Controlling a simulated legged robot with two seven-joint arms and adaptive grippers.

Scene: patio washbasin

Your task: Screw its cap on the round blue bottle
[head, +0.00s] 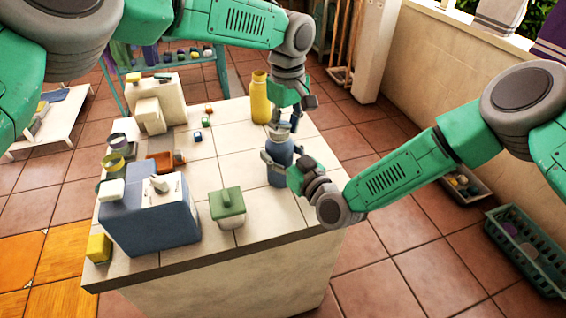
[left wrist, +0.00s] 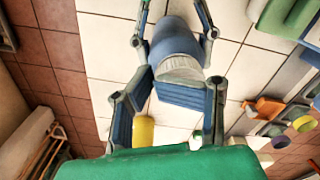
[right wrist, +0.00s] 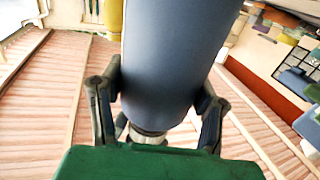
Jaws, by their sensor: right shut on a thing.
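The round blue bottle (head: 279,168) stands upright at the table's right edge. My right gripper (head: 284,158) is shut around its body, and the bottle's side fills the gap between the fingers in the right wrist view (right wrist: 172,60). A pale ribbed cap (left wrist: 181,69) sits at the bottle's top in the left wrist view; whether it is threaded on cannot be told. My left gripper (head: 283,126) points down just above the bottle.
A yellow bottle (head: 259,98) stands just behind the blue one. A green-lidded container (head: 228,207) and a blue box (head: 150,222) stand at the front and left. Small blocks and cups lie farther left. The table's middle tiles are clear.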

